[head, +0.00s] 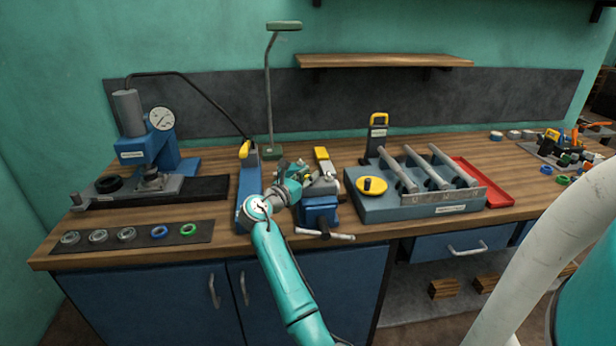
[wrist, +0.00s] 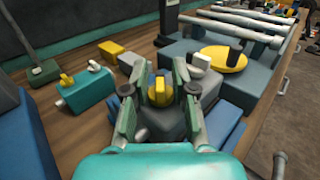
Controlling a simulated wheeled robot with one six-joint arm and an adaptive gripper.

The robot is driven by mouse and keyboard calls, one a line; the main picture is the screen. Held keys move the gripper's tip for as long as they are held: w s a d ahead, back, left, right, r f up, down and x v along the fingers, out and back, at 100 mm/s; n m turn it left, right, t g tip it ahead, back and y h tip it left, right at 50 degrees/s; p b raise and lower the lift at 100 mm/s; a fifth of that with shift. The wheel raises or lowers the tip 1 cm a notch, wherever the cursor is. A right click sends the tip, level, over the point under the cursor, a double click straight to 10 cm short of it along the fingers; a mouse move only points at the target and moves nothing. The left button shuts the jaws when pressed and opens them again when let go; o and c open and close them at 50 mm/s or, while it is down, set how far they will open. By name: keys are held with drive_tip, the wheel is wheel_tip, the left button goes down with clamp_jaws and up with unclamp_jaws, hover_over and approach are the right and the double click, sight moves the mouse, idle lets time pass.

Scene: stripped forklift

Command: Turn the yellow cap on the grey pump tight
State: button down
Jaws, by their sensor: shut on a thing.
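The yellow cap (wrist: 159,92) stands upright between the fingers of my gripper (wrist: 157,88) in the wrist view. It sits on top of the grey pump (wrist: 170,122), a squat grey body partly hidden by the fingers and my wrist. The green fingers are closed on the cap from left and right. The cap and pump are hard to make out there behind my arm.
A grey-blue fixture (head: 400,208) with a yellow round knob (head: 371,186) and metal bars stands to the right. A blue press (head: 150,148) with a gauge is at left. Several rings lie on a dark mat (head: 90,247). A lamp (head: 269,100) rises behind my gripper.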

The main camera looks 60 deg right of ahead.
drive_tip(key=m+g+y, duration=0.1)
drive_tip(key=m+g, duration=0.1)
drive_tip(key=g, duration=0.2)
drive_tip(key=m+g+y, duration=0.1)
drive_tip(key=m+g, duration=0.2)
drive_tip(key=g, duration=0.1)
drive_tip(key=shift+m+y, duration=0.3)
drive_tip(key=shift+y, duration=0.1)
drive_tip(key=shift+m+g+y, duration=1.2)
drive_tip(key=shift+m+g, duration=0.1)
drive_tip(key=shift+g, duration=0.5)
drive_tip(key=shift+f+m+g+y, duration=0.1)
drive_tip(key=shift+m+g+y, duration=0.4)
drive_tip(key=shift+y, duration=0.1)
drive_tip(key=shift+s+f+m+g+y, duration=0.1)
drive_tip(key=shift+m+g+y, duration=0.2)
drive_tip(key=shift+y, duration=0.1)
drive_tip(key=c, duration=1.3)
unclamp_jaws()
drive_tip(key=shift+o, duration=0.2)
